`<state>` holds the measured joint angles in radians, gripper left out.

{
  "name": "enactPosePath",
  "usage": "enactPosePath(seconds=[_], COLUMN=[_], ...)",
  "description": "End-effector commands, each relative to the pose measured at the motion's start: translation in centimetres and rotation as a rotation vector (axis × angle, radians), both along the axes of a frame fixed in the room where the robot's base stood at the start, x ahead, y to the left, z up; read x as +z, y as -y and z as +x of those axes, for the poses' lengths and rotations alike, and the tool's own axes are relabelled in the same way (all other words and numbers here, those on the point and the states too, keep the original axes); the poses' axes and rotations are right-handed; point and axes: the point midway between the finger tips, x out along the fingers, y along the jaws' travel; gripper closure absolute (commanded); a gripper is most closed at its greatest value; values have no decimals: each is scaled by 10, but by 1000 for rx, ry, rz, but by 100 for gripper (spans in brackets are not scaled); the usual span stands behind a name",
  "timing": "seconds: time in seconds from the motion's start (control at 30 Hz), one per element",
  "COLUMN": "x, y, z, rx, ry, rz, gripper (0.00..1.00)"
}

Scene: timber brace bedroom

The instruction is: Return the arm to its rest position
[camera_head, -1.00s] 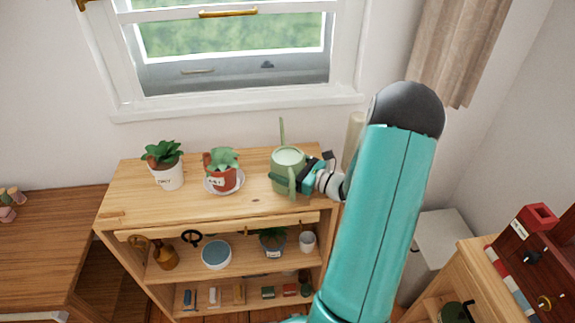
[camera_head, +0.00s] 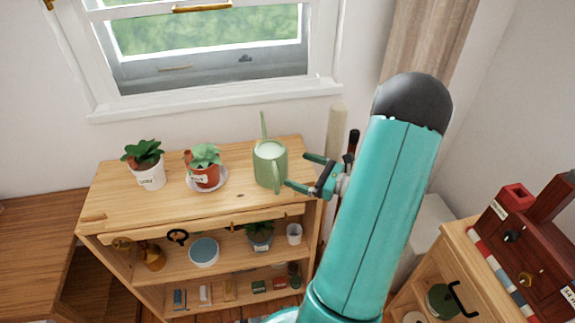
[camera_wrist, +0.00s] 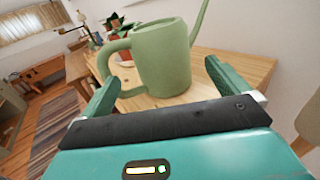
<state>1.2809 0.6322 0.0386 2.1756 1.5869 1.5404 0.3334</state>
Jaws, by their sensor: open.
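My gripper (camera_head: 298,172) is open and empty, at the right end of the wooden shelf unit's top. Its fingers point left toward a green watering can (camera_head: 270,165), which stands upright on that top. The gripper is just right of the can and apart from its body. In the wrist view the can (camera_wrist: 165,60) stands ahead, beyond and between my open fingers (camera_wrist: 160,90), its handle toward the left finger. My teal arm covers part of the right side of the head view.
The shelf unit (camera_head: 120,208) also bears a white-potted plant (camera_head: 150,175) and a terracotta-potted plant (camera_head: 206,174) on a saucer. A window (camera_head: 210,60) is behind. A cabinet (camera_head: 462,262) with a dark red box (camera_head: 520,245) stands at right. A desk (camera_head: 35,235) is at left.

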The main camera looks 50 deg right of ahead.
Motion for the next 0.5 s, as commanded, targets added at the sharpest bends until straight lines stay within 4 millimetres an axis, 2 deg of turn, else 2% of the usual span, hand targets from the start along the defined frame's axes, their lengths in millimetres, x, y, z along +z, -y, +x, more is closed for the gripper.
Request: enactPosePath(seconds=[0.13, 0.5], x=[0, 0], y=[3, 3], z=[-11, -12], rx=[0, 1], ry=[1, 1], rz=[0, 0], gripper=[0, 0])
